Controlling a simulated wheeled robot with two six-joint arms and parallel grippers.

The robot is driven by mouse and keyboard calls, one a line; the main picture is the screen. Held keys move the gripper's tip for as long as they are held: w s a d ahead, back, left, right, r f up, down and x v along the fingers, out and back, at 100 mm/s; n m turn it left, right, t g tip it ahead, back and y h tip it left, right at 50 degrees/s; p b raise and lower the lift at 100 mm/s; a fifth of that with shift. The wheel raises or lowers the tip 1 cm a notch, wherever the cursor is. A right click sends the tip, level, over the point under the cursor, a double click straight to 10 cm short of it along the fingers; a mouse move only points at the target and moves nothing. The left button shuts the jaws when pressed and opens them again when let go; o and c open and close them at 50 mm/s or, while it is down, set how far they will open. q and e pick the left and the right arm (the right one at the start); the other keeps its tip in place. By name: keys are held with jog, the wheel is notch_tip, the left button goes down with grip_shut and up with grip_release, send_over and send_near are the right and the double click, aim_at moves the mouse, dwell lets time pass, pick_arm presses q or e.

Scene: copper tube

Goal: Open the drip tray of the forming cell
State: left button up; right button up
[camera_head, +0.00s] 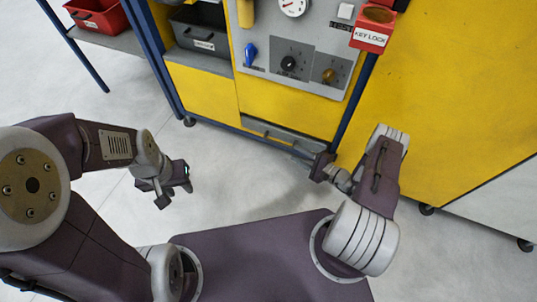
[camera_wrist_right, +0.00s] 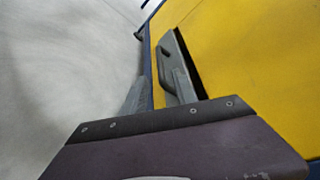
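The drip tray (camera_head: 290,139) is a low grey drawer front at the bottom of the yellow forming cell (camera_head: 290,105). In the right wrist view the grey tray front (camera_wrist_right: 168,50) shows with a bar handle, and a dark gap runs between it and the yellow panel. My right gripper (camera_head: 319,165) is low in front of the tray's right end. Its fingers are mostly hidden, so I cannot tell whether it touches the handle or how far its jaws are apart. My left gripper (camera_head: 175,192) is open and empty, away to the left above the floor.
The cell's grey control panel (camera_head: 300,50) has a gauge, knobs and a blue switch. A red key lock box (camera_head: 373,27) is at its right. A dark bin (camera_head: 203,40) and a red bin (camera_head: 98,14) stand at the left. The floor before the cell is clear.

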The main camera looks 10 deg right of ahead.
aim_at(282, 145)
jog(key=shift+w+f, duration=0.1)
jog(key=shift+w, duration=0.05)
jog(key=b+x, duration=0.5)
jog(key=x, duration=0.3)
jog(key=shift+w+f, duration=0.15)
jog(key=shift+w+a, duration=0.2)
grip_shut()
dwell(1.0)
